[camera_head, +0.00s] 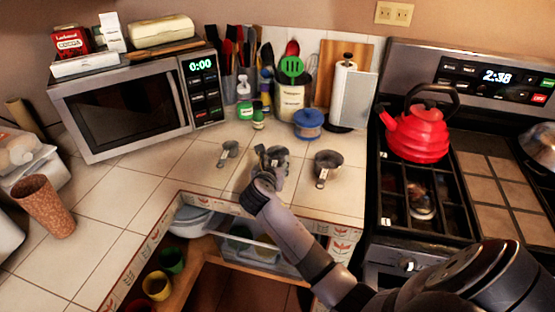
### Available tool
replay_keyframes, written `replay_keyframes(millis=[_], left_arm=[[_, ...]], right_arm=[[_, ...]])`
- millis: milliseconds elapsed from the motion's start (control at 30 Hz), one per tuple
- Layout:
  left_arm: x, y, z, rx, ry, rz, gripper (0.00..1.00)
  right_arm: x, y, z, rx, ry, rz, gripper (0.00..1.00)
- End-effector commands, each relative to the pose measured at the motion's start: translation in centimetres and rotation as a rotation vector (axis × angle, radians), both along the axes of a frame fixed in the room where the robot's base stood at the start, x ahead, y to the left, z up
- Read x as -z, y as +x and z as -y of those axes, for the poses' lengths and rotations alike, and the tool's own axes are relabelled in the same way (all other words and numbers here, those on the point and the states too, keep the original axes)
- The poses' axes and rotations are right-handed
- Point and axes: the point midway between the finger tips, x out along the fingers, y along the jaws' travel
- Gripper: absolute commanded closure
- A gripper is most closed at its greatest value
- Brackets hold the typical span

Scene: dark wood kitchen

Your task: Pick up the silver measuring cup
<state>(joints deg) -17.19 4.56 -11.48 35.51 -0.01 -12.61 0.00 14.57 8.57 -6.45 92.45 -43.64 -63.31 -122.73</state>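Three grey metal measuring cups stand on the white tiled counter (112,190). The small one (230,150) is at the left and the larger one (328,160) is at the right, both clear of the gripper. The middle cup (281,153) is at my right gripper (268,168), which reaches in over the counter's front edge. The fingers overlap the cup's near side and hide part of it. I cannot tell whether they are closed on it or only beside it. My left gripper is not in view.
Behind the cups stand a blue-lidded jar (308,125), a utensil crock (290,100) and small bottles. A microwave (130,105) is at the left. A red kettle (418,132) sits on the stove at the right. An open drawer or cabinet (175,240) lies below the counter edge.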

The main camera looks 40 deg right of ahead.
Motion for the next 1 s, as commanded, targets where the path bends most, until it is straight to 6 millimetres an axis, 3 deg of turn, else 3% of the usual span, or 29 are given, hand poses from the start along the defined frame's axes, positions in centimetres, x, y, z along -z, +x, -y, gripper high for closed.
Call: replay_keyframes(millis=[600,1000], left_arm=[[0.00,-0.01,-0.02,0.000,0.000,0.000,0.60],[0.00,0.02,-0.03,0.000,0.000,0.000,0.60]], right_arm=[[0.04,-0.04,-0.03,0.000,0.000,-0.001,1.00],[0.04,-0.04,-0.03,0.000,0.000,-0.001,1.00]])
